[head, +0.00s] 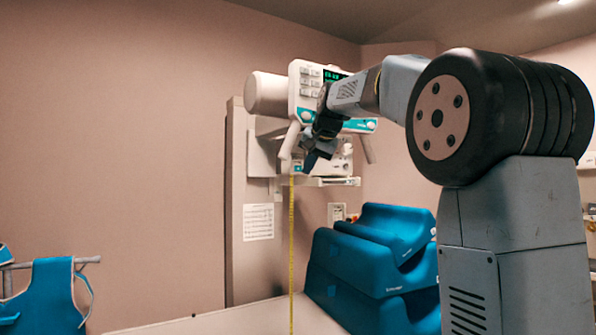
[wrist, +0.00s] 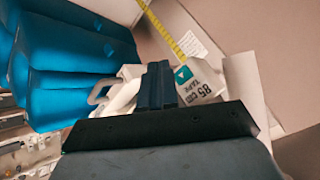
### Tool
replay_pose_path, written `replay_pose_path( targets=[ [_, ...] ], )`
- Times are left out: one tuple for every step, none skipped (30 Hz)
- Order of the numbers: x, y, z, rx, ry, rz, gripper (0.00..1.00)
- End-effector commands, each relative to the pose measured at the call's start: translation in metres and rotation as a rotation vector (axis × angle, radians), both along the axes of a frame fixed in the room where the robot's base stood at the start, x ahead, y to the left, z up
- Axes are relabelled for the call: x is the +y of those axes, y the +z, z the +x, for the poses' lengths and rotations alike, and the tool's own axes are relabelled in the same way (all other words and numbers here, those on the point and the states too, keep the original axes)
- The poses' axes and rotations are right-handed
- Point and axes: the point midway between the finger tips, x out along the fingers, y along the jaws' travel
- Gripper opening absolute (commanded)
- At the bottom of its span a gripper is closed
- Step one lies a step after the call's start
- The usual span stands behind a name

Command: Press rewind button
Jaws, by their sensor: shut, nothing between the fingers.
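A yellow measuring tape (head: 291,250) hangs straight down from under the white X-ray head with a control panel (head: 305,82). In the wrist view, the tape (wrist: 166,32) runs to a pale tape housing (wrist: 212,82) with dark lettering and a teal square with a white triangle (wrist: 183,74). I cannot tell for sure that this square is the rewind button. My gripper (head: 308,168) is beneath the X-ray head near the tape's top. Its shut, empty fingers (wrist: 158,82) appear just left of the teal square, partly overlapping the housing. Contact cannot be told.
Blue padded cushions (head: 375,255) are stacked below right of the X-ray head, and close by in the wrist view (wrist: 70,65). A grey handle (wrist: 102,90) shows left of the fingers. A blue apron (head: 52,290) hangs far left.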

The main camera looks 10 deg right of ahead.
Motion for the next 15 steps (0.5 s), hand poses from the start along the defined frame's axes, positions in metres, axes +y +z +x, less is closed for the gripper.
replay_pose_path(
  targets=[
    [0.002,0.000,0.005,0.001,0.000,0.000,0.00],
    [0.002,0.000,0.007,0.001,0.000,0.000,0.00],
    [0.003,0.000,0.009,0.001,0.000,0.002,0.00],
    [0.004,0.000,0.011,0.001,0.000,0.002,0.00],
    [0.004,0.000,0.012,0.001,0.000,0.002,0.00],
    [0.005,0.000,0.014,0.001,0.000,0.002,0.00],
    [0.005,0.000,0.014,0.000,0.000,0.001,0.00],
    [0.005,0.000,0.015,0.000,0.000,0.001,0.00],
    [0.005,0.000,0.015,0.000,0.000,0.001,0.00],
    [0.006,0.000,0.016,0.000,-0.001,0.001,0.00],
    [0.006,0.000,0.016,0.000,-0.001,0.001,0.00],
    [0.006,0.000,0.016,0.000,0.001,0.001,0.00],
    [0.006,0.000,0.016,0.000,0.001,0.001,0.00],
    [0.006,0.000,0.016,0.000,0.001,0.001,0.00],
    [0.006,0.000,0.016,0.000,0.001,0.001,0.00]
  ],
)
